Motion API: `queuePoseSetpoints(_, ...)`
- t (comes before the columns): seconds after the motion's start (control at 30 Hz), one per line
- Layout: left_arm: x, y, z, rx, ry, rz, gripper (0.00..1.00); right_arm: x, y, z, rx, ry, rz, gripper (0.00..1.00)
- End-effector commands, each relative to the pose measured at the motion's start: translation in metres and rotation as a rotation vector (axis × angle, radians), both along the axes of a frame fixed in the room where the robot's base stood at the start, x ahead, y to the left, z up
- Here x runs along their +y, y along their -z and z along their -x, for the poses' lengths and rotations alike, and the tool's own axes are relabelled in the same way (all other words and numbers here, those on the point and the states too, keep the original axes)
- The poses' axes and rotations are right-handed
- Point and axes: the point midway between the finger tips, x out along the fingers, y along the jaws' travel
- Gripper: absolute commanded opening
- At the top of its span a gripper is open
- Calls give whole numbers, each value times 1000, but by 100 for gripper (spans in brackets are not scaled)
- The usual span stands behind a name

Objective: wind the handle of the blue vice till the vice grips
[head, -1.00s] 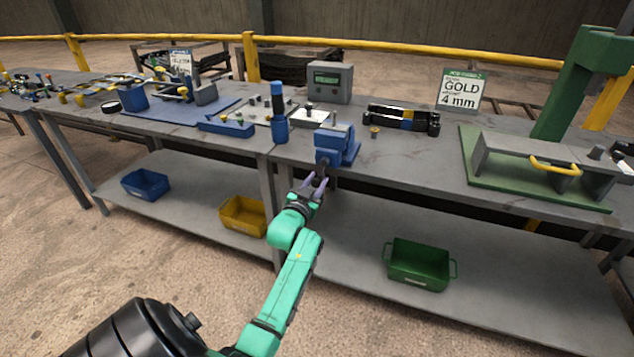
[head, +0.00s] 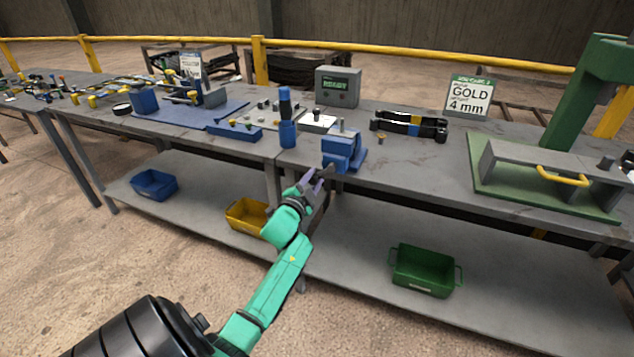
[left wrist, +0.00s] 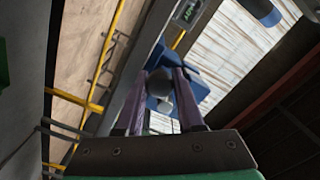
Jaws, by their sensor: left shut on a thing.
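The blue vice (head: 340,152) stands at the front edge of the grey bench, just right of the bench joint. Its dark handle (head: 329,171) sticks out at the front, below the bench top level. My left gripper (head: 318,175) is at the handle, its purple fingers reaching up to it from below left. In the left wrist view, the rounded grey end of the handle (left wrist: 159,82) sits between the two fingers, with blue vice parts (left wrist: 198,84) behind it. The gripper is shut on the handle. The gap between the vice jaws is too small to judge. My right gripper is out of view.
A blue bottle-like tool (head: 287,118) stands left of the vice, and black cylinders (head: 410,126) lie to its right. A green fixture with a yellow handle (head: 562,176) is farther right. Bins, one yellow (head: 246,216) and one green (head: 424,270), sit on the lower shelf.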

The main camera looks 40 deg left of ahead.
Motion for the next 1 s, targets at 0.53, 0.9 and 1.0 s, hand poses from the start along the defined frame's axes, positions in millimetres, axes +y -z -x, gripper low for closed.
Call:
queuePoseSetpoints(0.53, 5, -6, 2, 54, -2, -150, 0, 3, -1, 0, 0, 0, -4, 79)
queuePoseSetpoints(0.9, 5, -6, 2, 53, -2, -148, 63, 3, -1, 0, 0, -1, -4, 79)
queuePoseSetpoints(1.0, 5, -6, 2, 53, -1, -148, 66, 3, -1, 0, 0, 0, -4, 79)
